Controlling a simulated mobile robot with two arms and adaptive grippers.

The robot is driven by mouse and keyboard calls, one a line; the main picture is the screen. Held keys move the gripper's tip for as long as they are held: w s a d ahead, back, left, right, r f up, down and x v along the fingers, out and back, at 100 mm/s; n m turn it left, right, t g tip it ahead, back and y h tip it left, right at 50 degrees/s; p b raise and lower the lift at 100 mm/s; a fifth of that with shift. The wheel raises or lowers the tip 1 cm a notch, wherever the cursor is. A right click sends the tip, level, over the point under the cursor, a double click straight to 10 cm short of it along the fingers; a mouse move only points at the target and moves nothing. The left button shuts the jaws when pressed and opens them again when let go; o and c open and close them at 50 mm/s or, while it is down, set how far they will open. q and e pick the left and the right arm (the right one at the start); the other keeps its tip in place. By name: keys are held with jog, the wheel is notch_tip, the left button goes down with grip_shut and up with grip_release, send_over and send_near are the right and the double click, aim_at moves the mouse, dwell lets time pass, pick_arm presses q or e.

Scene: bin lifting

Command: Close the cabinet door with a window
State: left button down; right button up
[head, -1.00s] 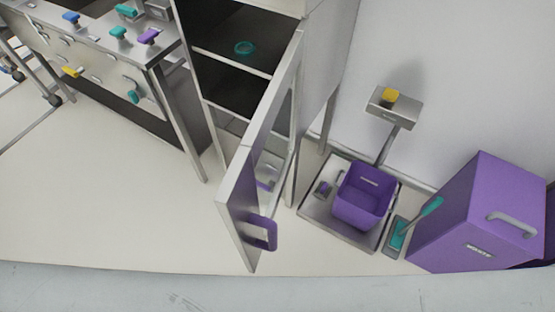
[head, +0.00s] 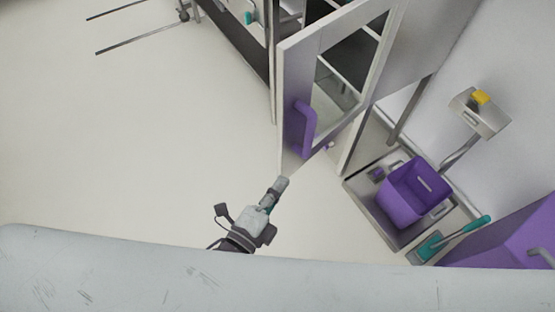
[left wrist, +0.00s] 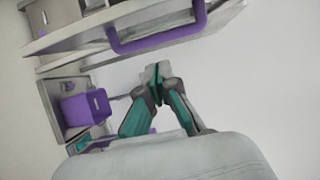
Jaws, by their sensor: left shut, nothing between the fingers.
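The cabinet door (head: 297,82) with a window stands open, swung out from the cabinet (head: 426,45). Its glass pane (head: 335,97) sits in a light frame, and a purple handle (head: 304,128) is on the door's free side. My left gripper (head: 281,184) is shut and empty, just below the lower corner of the door in the head view. In the left wrist view the gripper's fingertips (left wrist: 157,75) are together, and the door's purple handle (left wrist: 158,38) lies above them, apart from them. My right gripper is not in view.
Right of the door, a purple bin (head: 414,191) stands on a scale platform (head: 392,222) with a display post (head: 481,112). A teal-handled tool (head: 452,238) and a large purple box (head: 506,237) are at lower right. The floor left of the door is clear.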

aim_at(288, 140)
pick_arm(q)
jog(key=x, duration=0.3)
jog(key=p+x, duration=0.1)
jog(key=x, duration=0.3)
jog(key=p+x, duration=0.1)
jog(key=x, duration=0.2)
jog(key=shift+w+a+r, duration=0.1)
jog(key=shift+w+r, duration=0.2)
jog(key=shift+r, duration=0.05)
jog(key=w+a+p, duration=0.1)
jog(key=w+a, duration=0.1)
jog(key=a, duration=0.1)
jog(key=shift+w+f+p, duration=0.2)
jog(key=shift+w+p, duration=0.05)
jog(key=shift+p, duration=0.15)
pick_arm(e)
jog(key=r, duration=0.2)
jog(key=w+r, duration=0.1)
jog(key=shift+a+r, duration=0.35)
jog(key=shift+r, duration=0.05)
pick_arm(q)
jog(key=shift+w+a, duration=0.1)
jog(key=shift+a, duration=0.05)
